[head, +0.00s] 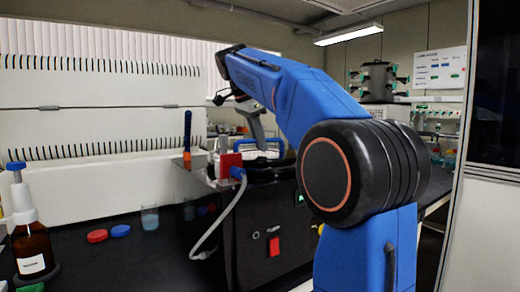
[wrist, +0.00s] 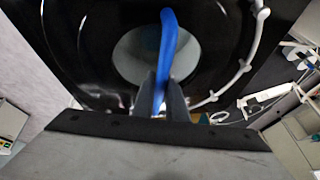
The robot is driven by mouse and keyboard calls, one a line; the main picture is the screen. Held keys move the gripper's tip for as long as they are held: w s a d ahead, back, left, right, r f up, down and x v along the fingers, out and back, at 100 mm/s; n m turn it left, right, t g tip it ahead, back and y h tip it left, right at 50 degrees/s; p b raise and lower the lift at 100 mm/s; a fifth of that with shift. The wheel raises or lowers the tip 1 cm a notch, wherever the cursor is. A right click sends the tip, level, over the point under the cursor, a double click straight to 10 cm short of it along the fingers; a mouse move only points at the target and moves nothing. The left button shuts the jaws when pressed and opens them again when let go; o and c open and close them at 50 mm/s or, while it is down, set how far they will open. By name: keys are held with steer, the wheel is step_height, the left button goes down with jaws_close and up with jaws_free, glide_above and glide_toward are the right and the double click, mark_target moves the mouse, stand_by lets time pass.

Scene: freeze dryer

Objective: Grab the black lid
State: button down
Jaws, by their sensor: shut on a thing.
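The black lid (wrist: 105,55) shows in the wrist view as a broad glossy black ring around a pale grey round centre. My gripper (wrist: 160,98) is over this round centre, its two grey fingertips close together. They are shut on a narrow blue handle-like piece (wrist: 167,50) that stretches across the pale centre and the black ring. I cannot tell how the blue piece joins the lid. In the head view, my wrist points down over the top of the black freeze dryer (head: 255,225).
A red block (head: 228,165) with a blue plug and pale hose stands at the dryer's left. A brown bottle (head: 33,248), a red cap (head: 97,236), a blue cap (head: 120,230) and a beaker (head: 150,218) stand on the dark bench. White panels rise behind.

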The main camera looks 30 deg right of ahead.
step_height(320, 180, up, 9)
steer(key=shift+r, duration=0.5)
